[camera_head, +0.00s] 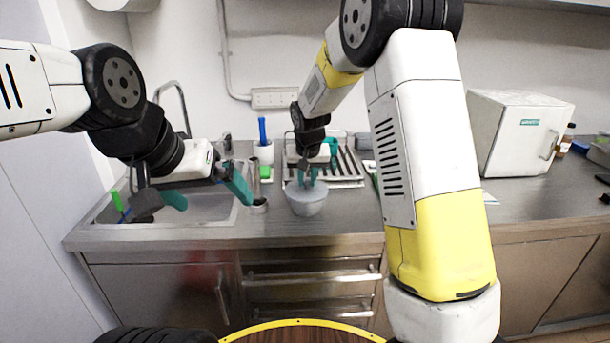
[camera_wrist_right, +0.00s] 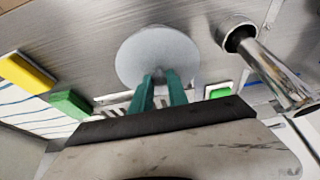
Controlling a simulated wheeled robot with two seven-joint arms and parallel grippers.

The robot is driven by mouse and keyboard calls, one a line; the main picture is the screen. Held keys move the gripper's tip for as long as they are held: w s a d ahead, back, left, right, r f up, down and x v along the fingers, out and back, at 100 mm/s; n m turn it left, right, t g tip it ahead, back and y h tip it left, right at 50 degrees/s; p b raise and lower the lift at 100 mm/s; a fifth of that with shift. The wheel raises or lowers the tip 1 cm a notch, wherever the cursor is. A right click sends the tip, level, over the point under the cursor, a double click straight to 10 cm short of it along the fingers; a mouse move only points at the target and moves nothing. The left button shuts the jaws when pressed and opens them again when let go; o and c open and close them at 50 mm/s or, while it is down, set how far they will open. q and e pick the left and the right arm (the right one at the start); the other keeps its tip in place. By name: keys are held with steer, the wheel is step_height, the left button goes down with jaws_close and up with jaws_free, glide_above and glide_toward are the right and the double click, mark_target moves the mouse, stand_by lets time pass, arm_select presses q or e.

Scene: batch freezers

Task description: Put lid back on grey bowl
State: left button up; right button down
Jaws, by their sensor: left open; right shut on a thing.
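The grey bowl (camera_head: 307,208) stands on the metal counter in the middle of the head view, right of the sink. A round grey lid (camera_wrist_right: 150,50) shows in the right wrist view and covers what lies under it. My right gripper (camera_head: 306,180) points down over the bowl, its teal fingers (camera_wrist_right: 160,82) shut on the lid's middle. The lid is at the bowl's top; I cannot tell whether it rests fully on the rim. My left gripper (camera_head: 206,193) is open and empty above the sink's right part, left of the bowl.
A metal cylinder (camera_head: 259,206) stands left of the bowl. Behind are a white holder (camera_head: 263,153) with a blue-handled tool, a green block (camera_head: 266,173) and a wire rack (camera_head: 348,172). The sink (camera_head: 205,213) is at left, a white box-shaped appliance (camera_head: 510,125) at right.

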stand_by(0.3)
steer(key=c, duration=0.7)
jaws_free()
steer(key=shift+r, duration=3.5)
jaws_close()
